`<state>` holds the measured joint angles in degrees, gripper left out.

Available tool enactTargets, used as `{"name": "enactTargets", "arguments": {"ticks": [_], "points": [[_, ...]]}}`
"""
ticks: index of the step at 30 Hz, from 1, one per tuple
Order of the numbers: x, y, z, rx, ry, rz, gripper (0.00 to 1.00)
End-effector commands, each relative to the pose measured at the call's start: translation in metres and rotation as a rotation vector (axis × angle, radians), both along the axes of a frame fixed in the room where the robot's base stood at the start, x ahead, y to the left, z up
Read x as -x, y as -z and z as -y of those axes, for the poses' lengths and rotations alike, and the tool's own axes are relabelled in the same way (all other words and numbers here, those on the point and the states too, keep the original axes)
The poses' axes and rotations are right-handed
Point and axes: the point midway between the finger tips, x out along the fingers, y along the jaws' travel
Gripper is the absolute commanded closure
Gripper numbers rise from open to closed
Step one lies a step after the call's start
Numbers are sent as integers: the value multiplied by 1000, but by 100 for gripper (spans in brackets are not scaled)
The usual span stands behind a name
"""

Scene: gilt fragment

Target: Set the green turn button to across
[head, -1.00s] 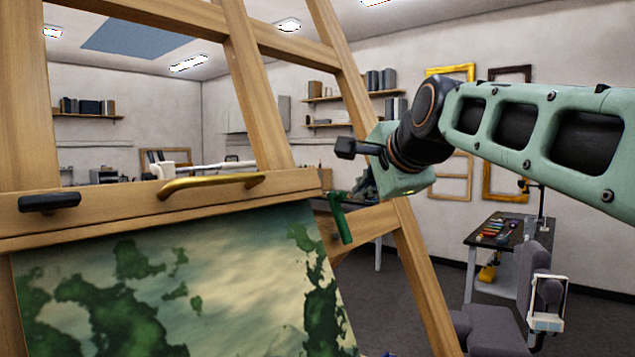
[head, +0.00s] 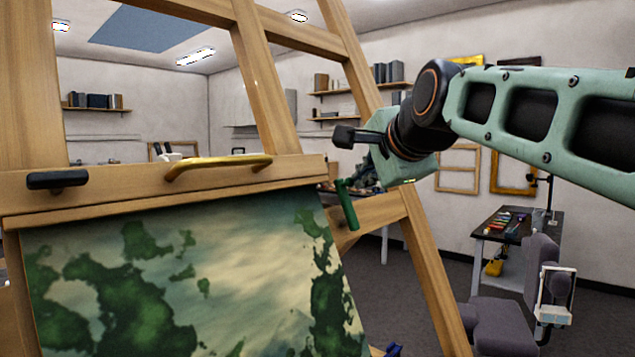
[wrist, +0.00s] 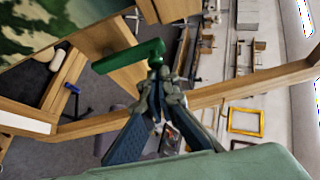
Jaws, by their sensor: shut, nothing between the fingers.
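The green turn button (head: 347,206) is at the right end of the easel's wooden crossbar (head: 120,190). In the head view its bar hangs mostly downward, tilted slightly. In the wrist view the green turn button (wrist: 125,58) is a slanted bar just beyond my fingers. My gripper (wrist: 160,78) is shut and empty, its tips close to the button's right end in that view. I cannot tell whether they touch. In the head view my gripper (head: 372,172) is partly hidden behind my wrist. A painting (head: 190,275) sits below the crossbar.
A gold handle (head: 218,164) and a black turn button (head: 57,179) are on the same crossbar. The easel's right leg (head: 430,270) slopes down beside the green button.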

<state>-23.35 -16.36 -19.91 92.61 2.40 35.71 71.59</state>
Motion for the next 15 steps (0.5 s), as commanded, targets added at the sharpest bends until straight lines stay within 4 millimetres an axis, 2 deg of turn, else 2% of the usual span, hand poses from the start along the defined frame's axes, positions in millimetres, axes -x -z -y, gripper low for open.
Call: {"name": "enactTargets", "arguments": {"ticks": [15], "points": [[9, 9, -9, 112, -73, 115, 100]]}}
